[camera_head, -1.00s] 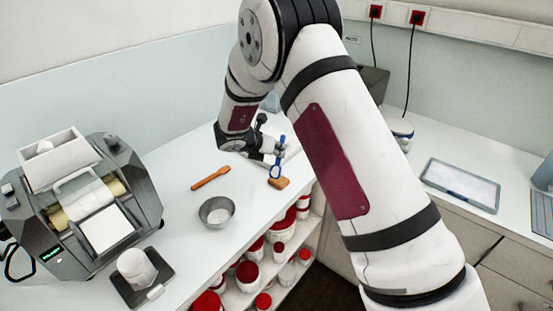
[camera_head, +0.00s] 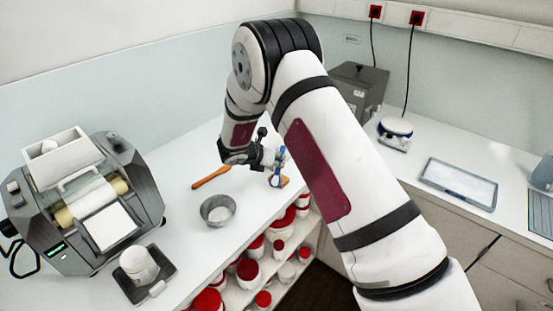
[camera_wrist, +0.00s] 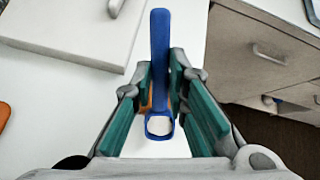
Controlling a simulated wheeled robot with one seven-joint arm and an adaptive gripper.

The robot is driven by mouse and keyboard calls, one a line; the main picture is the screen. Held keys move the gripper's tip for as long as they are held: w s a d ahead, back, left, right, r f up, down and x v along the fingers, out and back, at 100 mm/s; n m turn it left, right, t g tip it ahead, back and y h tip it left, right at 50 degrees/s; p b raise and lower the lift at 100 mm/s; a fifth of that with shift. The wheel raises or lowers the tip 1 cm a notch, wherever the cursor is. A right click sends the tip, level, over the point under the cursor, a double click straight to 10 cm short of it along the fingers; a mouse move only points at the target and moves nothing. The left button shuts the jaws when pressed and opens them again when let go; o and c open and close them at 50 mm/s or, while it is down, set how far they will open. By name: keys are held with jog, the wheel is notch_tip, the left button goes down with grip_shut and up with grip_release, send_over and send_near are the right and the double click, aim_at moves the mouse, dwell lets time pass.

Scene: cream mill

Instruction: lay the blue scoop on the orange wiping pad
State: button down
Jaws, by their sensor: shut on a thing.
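The blue scoop (camera_head: 275,181) is held by my gripper (camera_head: 274,162), low over the white counter's front edge. In the wrist view my gripper (camera_wrist: 162,75) has its teal-padded fingers on either side of the scoop's handle (camera_wrist: 160,35); the scoop's round end points toward the camera. The orange wiping pad (camera_head: 285,181) lies on the counter edge, partly hidden behind the scoop. In the wrist view a sliver of the pad (camera_wrist: 145,98) shows beneath the scoop. I cannot tell whether scoop and pad touch.
A wooden-orange spatula (camera_head: 210,177) and a metal bowl (camera_head: 217,209) lie left of my gripper. A roller mill (camera_head: 90,195) and a scale with a white jar (camera_head: 138,262) stand further left. Red-lidded jars (camera_head: 247,270) fill the shelves below. Counter around the spatula is clear.

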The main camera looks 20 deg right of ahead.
jog(key=c, duration=1.6)
grip_release()
